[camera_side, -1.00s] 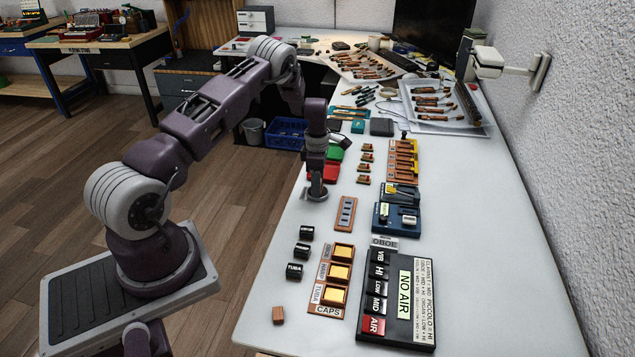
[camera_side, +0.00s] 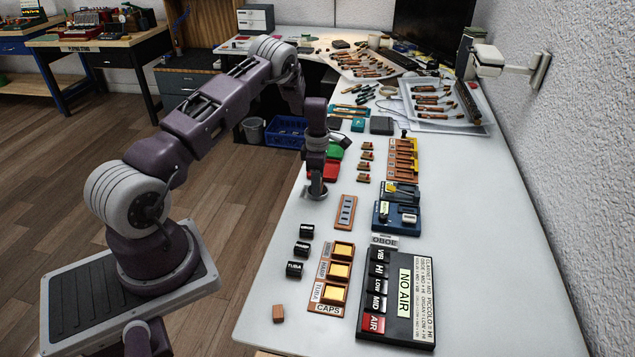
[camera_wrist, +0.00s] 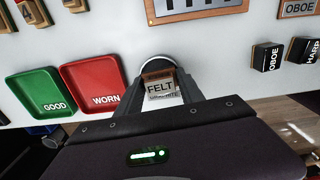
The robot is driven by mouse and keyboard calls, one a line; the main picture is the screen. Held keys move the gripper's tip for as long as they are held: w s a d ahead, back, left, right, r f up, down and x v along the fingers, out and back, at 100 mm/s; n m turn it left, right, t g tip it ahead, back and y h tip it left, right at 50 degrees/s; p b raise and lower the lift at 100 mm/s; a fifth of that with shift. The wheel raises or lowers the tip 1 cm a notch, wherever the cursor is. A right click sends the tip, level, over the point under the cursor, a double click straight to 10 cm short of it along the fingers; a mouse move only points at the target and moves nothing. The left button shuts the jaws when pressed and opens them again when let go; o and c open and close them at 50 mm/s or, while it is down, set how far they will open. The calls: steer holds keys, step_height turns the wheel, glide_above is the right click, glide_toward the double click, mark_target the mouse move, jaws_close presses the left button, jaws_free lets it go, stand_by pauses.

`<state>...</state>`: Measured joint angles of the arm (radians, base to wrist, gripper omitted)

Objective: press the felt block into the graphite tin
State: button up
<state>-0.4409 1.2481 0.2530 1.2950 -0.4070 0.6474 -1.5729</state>
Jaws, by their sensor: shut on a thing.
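In the wrist view my gripper (camera_wrist: 160,92) is shut on the felt block (camera_wrist: 158,75), a small brown-topped piece with a FELT label between the fingers. The round grey rim of the graphite tin (camera_wrist: 157,58) shows just beyond the block. A second label below FELT is partly hidden and seems to read GRAPHITE. In the side view my gripper (camera_side: 317,188) points down, low over the white bench. The block and the tin are too small and too covered there to tell apart. I cannot tell how deep the block sits in the tin.
Green GOOD (camera_wrist: 38,92) and red WORN (camera_wrist: 92,84) trays lie left of my gripper in the wrist view. A wooden slotted rack (camera_side: 346,213) stands close by. Small black blocks (camera_side: 306,232) and the CAPS tray (camera_side: 334,278) are nearer the camera. Bare bench lies around the gripper.

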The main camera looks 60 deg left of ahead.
steer(key=shift+r, duration=3.5)
steer(key=s+d+r+m, duration=0.3)
steer(key=d+r+m, duration=0.1)
steer(key=d+m, duration=0.3)
steer(key=s+d+r+m, duration=0.3)
steer(key=d+m, duration=0.5)
steer(key=m, duration=0.3)
steer(key=s+d+r+m, duration=0.4)
steer(key=d+r+m, duration=0.1)
steer(key=d+m, duration=0.3)
steer(key=shift+d+r+m, duration=0.2)
steer(key=shift+r+m, duration=0.2)
steer(key=shift+m, duration=0.5)
